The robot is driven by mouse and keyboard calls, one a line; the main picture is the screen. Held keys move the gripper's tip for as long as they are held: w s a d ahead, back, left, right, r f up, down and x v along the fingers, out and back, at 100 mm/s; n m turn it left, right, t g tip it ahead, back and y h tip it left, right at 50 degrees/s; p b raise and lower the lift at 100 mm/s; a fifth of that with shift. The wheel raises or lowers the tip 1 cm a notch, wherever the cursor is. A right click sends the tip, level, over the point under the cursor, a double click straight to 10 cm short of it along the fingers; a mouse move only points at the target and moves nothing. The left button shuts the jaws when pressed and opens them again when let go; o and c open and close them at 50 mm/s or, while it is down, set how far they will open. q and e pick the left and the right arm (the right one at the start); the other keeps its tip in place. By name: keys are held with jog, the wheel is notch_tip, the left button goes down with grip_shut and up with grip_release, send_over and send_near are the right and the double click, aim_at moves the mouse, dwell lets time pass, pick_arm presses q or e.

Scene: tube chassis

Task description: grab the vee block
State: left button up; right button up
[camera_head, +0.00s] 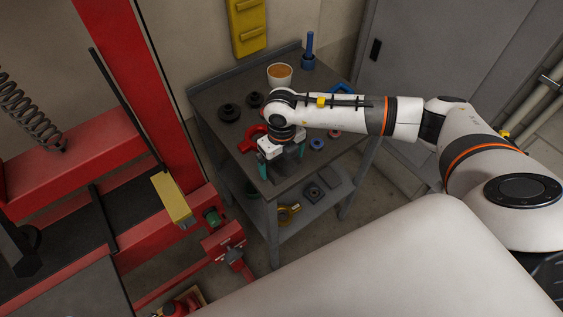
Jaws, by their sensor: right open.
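My right gripper (282,164) points down over the front of the grey cart's top (222,92), its teal-tipped fingers apart. A dark shape shows between the fingers; I cannot tell whether it is the vee block or the bare cart top. No vee block can be made out for certain, and my gripper and arm hide part of the cart top. A yellow block (173,200) lies on the red press frame to the left, apart from the gripper; its shape is unclear. My left gripper is not in view.
On the cart top are a red curved part (250,138), dark round parts (229,112), a cup (280,74) and a blue upright tool (309,52). A lower shelf holds a yellow ring (288,213) and dark parts. The red press (135,80) stands close on the left.

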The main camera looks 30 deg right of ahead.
jog(key=shift+f, duration=0.8)
jog(key=c, duration=1.6)
jog(key=shift+w+r, duration=0.1)
jog(key=shift+w, duration=0.05)
jog(key=shift+c, duration=0.8)
